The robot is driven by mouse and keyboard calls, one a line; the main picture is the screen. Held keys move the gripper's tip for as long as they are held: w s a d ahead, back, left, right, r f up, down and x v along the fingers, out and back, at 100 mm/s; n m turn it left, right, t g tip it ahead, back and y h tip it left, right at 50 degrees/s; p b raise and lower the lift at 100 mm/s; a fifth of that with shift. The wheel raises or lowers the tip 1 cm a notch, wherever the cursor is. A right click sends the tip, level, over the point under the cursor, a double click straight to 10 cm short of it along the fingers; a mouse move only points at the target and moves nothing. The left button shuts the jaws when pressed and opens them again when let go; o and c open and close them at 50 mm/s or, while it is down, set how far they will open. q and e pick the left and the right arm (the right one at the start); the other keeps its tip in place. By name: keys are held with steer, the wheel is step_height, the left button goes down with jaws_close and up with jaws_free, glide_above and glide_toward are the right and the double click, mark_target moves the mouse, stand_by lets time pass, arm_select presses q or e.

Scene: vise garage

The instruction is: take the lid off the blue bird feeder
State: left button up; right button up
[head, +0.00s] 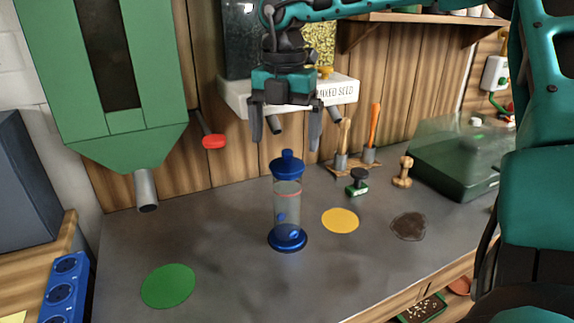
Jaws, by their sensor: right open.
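The blue bird feeder (288,210) stands upright on the grey worktop, near the middle of the head view. It has a clear tube, a blue base and a blue lid (288,166) with a small knob, and the lid sits on the tube. A pink line runs around the tube near its top. My right gripper (286,140) is open and empty, pointing down above the lid, with its two fingers apart. It appears not to touch the lid. My left gripper is not in view.
A green disc (168,286), a yellow disc (340,220) and a dark patch (408,226) lie on the worktop (225,275). A green hopper (110,90) hangs at left. A white seed dispenser (338,91) is behind my gripper. A green translucent box (462,160) stands at right.

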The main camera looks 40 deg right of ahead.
mark_target(287, 151)
steer(key=f, duration=0.2)
steer(key=d+f, duration=0.1)
steer(key=f, duration=0.1)
steer(key=shift+w, duration=0.25)
steer(key=shift+f, duration=0.4)
steer(key=c, duration=1.1)
steer(key=shift+r, duration=0.2)
